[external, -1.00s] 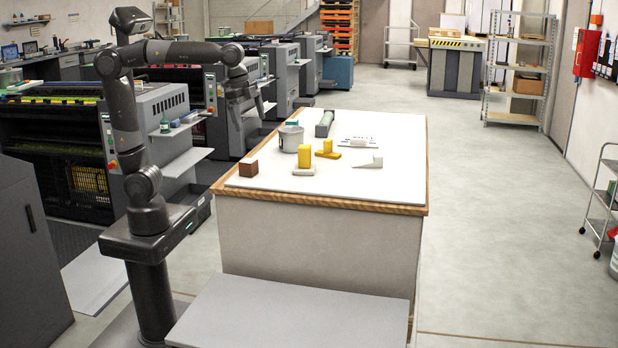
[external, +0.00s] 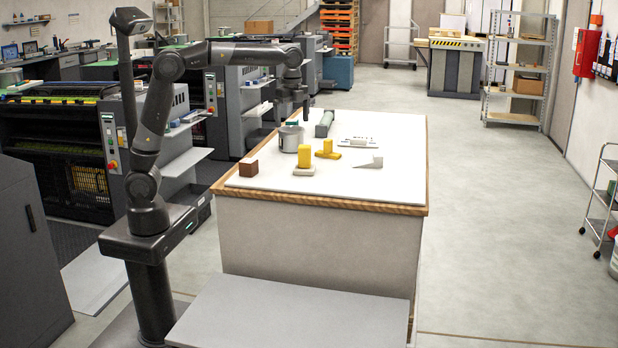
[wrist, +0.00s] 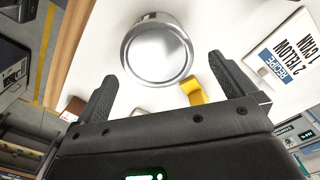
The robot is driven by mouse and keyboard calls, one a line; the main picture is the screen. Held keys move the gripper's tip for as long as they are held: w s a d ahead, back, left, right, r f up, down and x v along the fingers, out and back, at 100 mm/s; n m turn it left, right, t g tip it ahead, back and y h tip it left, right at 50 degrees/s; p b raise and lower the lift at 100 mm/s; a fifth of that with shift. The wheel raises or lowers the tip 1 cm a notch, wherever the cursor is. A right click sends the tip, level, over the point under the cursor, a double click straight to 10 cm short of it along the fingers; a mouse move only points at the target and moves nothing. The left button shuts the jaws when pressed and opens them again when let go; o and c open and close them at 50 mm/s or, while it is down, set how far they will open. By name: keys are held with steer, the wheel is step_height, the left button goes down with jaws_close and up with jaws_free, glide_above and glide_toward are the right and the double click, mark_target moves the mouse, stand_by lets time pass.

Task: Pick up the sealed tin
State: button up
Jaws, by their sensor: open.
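The sealed tin (external: 290,138) is a grey metal can standing upright on the white board of the table. In the wrist view the tin (wrist: 157,54) shows from above with a round silver lid, a little ahead of the fingers and between their lines. My gripper (external: 292,111) is above the tin and on its far side in the external view. In the wrist view my gripper (wrist: 160,82) has both dark fingers spread wide, with nothing between the tips. The fingers appear apart from the tin.
Near the tin are a yellow-handled tool (external: 304,158), a second yellow piece (external: 327,150), a red-brown block (external: 249,168), a grey-green cylinder (external: 325,124) and a white wedge (external: 375,162). A recipe card (wrist: 287,58) lies to the right in the wrist view.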

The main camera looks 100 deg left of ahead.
mark_target(291, 128)
steer(key=f, duration=0.6)
steer(key=shift+s+f, duration=0.2)
steer(key=shift+f, duration=0.05)
steer(key=shift+c, duration=0.2)
steer(key=c, duration=1.2)
steer(key=shift+o, duration=0.2)
steer(key=shift+r, duration=0.1)
